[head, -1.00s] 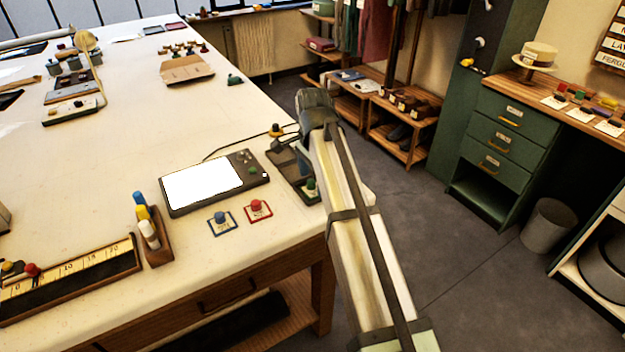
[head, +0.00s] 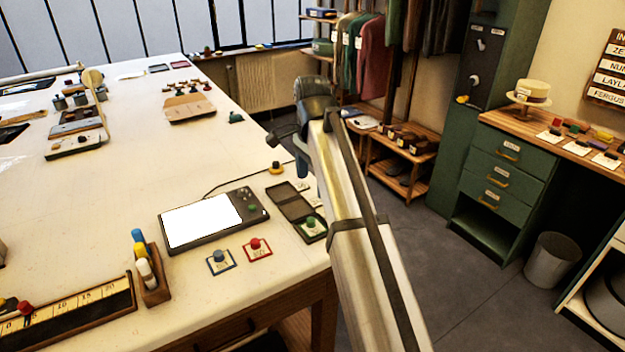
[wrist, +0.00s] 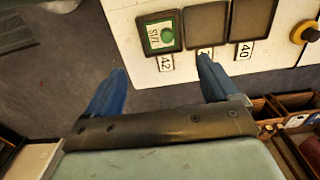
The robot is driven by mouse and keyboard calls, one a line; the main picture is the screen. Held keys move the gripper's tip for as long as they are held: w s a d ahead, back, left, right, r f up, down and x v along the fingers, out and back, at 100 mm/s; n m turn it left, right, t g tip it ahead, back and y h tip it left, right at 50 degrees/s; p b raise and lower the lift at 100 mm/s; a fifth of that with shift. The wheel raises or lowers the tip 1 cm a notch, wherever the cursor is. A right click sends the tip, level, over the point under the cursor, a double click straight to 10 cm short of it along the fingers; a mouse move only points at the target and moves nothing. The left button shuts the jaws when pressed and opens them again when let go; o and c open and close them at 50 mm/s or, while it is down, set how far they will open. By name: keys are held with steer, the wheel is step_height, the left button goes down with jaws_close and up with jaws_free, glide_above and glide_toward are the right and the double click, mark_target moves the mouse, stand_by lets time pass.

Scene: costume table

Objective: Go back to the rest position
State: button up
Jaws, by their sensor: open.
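My gripper (wrist: 162,68) is open, with its two blue fingers apart and nothing between them. In the head view my arm rises from the lower right, and a blue finger (head: 301,164) shows beyond the table's right edge area. The dark size tray (head: 291,205) with a green button (head: 311,222) lies on the white table (head: 120,215) below it. In the wrist view the green button (wrist: 168,36) and the tray's empty dark compartments (wrist: 206,25) lie ahead of the fingertips, apart from them.
A tablet-like device (head: 245,207), a blue button (head: 219,258), a red button (head: 256,245) and a yellow knob (head: 276,168) are near the arm. A shoe rack (head: 400,150) and green drawers (head: 500,170) stand to the right. Open floor lies between.

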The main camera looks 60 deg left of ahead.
stand_by(0.3)
steer(key=w+d+f, duration=2.2)
steer(key=w+d, duration=0.3)
steer(key=w, duration=0.1)
steer(key=w+d+f, duration=0.2)
steer(key=d+f, duration=0.3)
steer(key=d, duration=0.5)
steer(key=w+d+f, duration=0.1)
steer(key=d+f, duration=0.5)
steer(key=d, duration=0.5)
steer(key=w+d+f, duration=0.2)
steer(key=d+f, duration=0.3)
steer(key=d, duration=0.5)
steer(key=s+d+f, duration=0.4)
steer(key=d, duration=0.6)
steer(key=s+d+f, duration=0.3)
steer(key=d+f, duration=0.1)
steer(key=d, duration=0.5)
steer(key=s+f+g, duration=0.3)
steer(key=s+f, duration=0.7)
steer(key=s, duration=0.5)
steer(key=s+f+g, duration=0.3)
steer(key=s+f, duration=0.7)
steer(key=s, duration=0.4)
steer(key=shift+s+g, duration=0.35)
steer(key=shift+g, duration=0.05)
